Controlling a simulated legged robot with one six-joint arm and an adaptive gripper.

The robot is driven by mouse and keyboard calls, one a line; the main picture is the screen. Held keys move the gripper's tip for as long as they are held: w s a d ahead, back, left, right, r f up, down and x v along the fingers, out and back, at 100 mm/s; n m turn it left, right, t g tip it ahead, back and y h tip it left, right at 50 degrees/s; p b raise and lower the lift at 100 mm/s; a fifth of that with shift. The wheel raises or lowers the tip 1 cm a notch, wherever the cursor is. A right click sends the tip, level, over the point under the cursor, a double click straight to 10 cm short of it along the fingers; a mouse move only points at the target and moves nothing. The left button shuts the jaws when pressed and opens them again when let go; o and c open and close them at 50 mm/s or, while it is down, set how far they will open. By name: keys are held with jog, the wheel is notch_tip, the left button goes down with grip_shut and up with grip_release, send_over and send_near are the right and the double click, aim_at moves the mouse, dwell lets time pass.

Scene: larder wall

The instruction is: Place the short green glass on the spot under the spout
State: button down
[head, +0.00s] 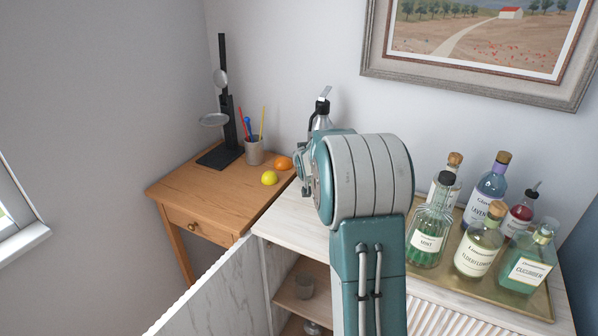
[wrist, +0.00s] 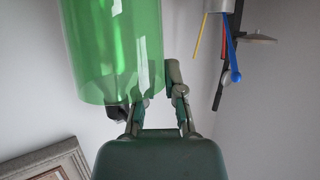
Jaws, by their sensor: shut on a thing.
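The short green glass (wrist: 112,50) is a clear green tumbler filling the upper left of the wrist view, which looks upside down. My gripper (wrist: 153,97) is shut on it, with the fingers at its side near one end. A silver vessel with a black top and a lever or spout (head: 321,112) stands behind my arm. Its lower part and the spot under the spout are hidden.
A brass tray (head: 538,302) with several bottles stands right on the white cabinet (head: 290,226). Left, a wooden table (head: 195,190) holds a black stand (head: 229,125), a pen cup (head: 254,152), a lemon (head: 269,178) and an orange (head: 284,163). A cabinet door (head: 212,292) hangs open.

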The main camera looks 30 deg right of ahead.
jog(key=w+f, duration=0.1)
jog(key=f, duration=0.1)
jog(key=w+d+f, duration=0.1)
jog(key=f, duration=0.2)
jog(key=w+f, duration=0.1)
jog(key=f, duration=0.2)
jog(key=shift+w+d+f, duration=0.1)
jog(key=shift+w+d, duration=0.25)
jog(key=shift+w, duration=0.05)
jog(key=c, duration=0.8)
grip_release()
jog(key=shift+f, duration=0.1)
jog(key=shift+o, duration=0.2)
